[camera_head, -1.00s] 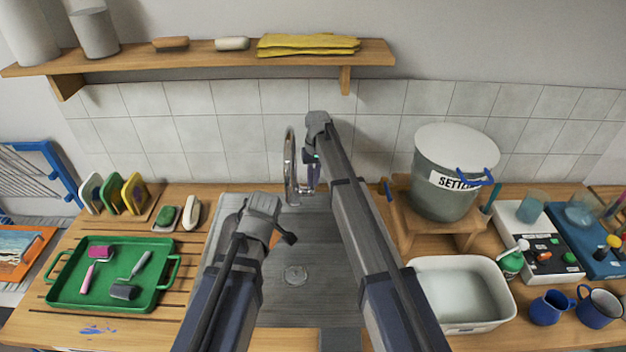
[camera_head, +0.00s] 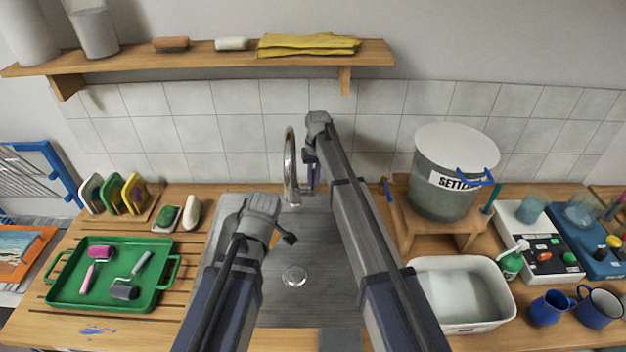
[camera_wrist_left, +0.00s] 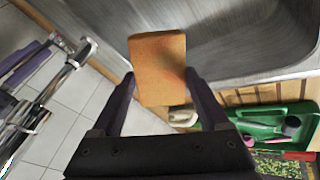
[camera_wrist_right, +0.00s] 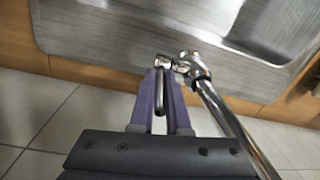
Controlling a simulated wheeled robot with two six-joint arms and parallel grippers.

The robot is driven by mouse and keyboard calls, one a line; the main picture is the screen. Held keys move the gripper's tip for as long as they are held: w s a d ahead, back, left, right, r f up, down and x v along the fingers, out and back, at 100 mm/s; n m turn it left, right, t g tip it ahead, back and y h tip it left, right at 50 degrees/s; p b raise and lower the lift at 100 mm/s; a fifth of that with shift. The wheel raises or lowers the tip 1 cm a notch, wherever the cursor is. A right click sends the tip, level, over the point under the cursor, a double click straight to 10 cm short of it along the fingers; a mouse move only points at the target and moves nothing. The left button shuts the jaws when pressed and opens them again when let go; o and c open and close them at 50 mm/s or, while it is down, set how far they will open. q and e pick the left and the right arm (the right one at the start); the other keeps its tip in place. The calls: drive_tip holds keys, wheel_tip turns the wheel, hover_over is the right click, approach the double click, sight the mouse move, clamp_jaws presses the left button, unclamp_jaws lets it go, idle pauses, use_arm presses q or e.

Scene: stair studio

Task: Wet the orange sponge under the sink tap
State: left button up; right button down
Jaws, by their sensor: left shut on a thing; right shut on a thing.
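The orange sponge (camera_wrist_left: 157,65) is held between the two fingers of my left gripper (camera_wrist_left: 160,88) in the left wrist view. In the head view only a small orange edge of the sponge (camera_head: 275,238) shows beside my left wrist, over the sink (camera_head: 322,255). The chrome tap (camera_head: 290,165) arches up at the back of the sink. My right gripper (camera_head: 313,178) is just right of the tap. In the right wrist view its fingers are shut on a thin metal tap lever (camera_wrist_right: 159,105), beside the chrome tap body (camera_wrist_right: 190,66). I cannot make out running water.
A green tray (camera_head: 165,292) with rollers lies left of the sink. Right of the sink are a white basin (camera_head: 412,264) and a lidded bucket (camera_head: 440,190) on a wooden stand (camera_head: 402,222). A shelf (camera_head: 200,58) runs above.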

drive_tip(key=shift+s, duration=0.35)
use_arm(q)
drive_tip(key=shift+f, duration=0.1)
use_arm(e)
drive_tip(key=shift+s+t, duration=0.2)
drive_tip(key=shift+t, duration=0.5)
drive_tip(key=shift+w, duration=0.15)
drive_tip(key=c, duration=0.9)
unclamp_jaws()
